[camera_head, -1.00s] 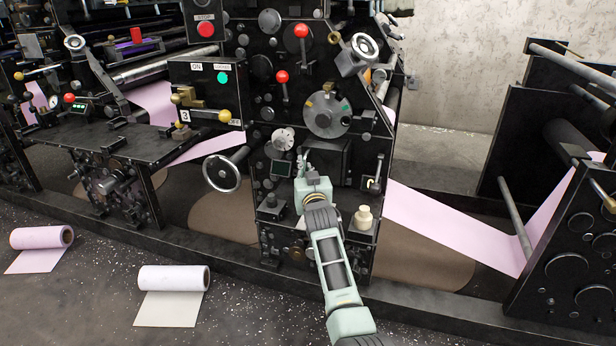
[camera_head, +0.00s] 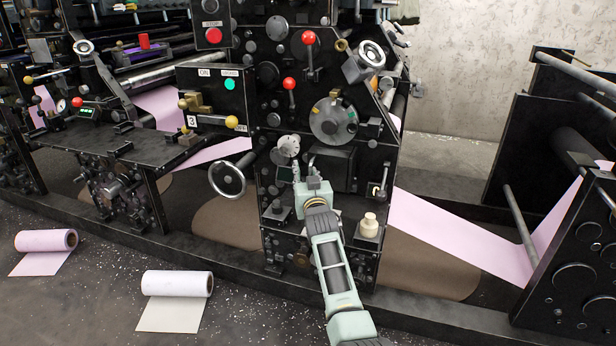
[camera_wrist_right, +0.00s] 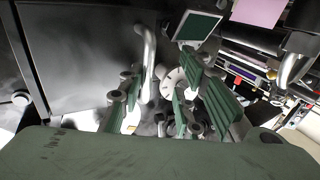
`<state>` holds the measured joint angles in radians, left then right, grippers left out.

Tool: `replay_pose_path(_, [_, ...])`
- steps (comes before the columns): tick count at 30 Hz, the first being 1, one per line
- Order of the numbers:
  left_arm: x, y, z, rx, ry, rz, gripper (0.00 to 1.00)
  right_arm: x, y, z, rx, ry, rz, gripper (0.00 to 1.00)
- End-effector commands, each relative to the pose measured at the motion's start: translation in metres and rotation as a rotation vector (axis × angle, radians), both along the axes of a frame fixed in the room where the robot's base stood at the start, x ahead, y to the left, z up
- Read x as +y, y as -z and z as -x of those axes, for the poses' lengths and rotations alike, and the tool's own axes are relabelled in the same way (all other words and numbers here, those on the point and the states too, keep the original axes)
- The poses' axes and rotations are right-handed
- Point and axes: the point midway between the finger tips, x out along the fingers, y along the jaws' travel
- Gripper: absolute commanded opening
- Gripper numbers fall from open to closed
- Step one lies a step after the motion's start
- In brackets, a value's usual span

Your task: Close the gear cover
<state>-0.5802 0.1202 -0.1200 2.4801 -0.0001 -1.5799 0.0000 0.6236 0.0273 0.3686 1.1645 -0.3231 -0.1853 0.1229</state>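The gear cover seems to be the dark, box-like panel (camera_head: 335,168) on the front of the middle machine column; it stands upright. In the right wrist view, a large dark panel (camera_wrist_right: 85,60) fills the left, with a silver curved handle (camera_wrist_right: 150,50) at its right edge. My right gripper (camera_head: 308,167) is at the panel's left side in the head view. In the wrist view its green-padded fingers (camera_wrist_right: 165,100) are spread apart, with the handle's lower end near them. Contact with the handle cannot be told. My left gripper is not in view.
A handwheel (camera_head: 228,179) and a round white dial (camera_head: 288,146) are left of my right gripper. A cream knob (camera_head: 369,226) stands right of my forearm. Pink web (camera_head: 450,235) runs to the right unit. Paper rolls (camera_head: 177,284) lie on the floor at left.

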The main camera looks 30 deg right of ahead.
Motion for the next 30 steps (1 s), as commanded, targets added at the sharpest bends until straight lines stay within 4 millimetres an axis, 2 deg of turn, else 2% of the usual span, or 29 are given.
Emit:
replay_pose_path(21, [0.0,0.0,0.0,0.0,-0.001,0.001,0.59,0.0,0.004,0.002,0.006,0.001,-0.003,0.27])
replay_pose_path(26, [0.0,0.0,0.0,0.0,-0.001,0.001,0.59,0.004,0.004,0.013,0.005,0.001,-0.001,0.27])
replay_pose_path(30, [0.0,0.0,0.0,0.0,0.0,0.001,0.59,0.012,0.004,0.032,0.005,0.001,-0.002,0.27])
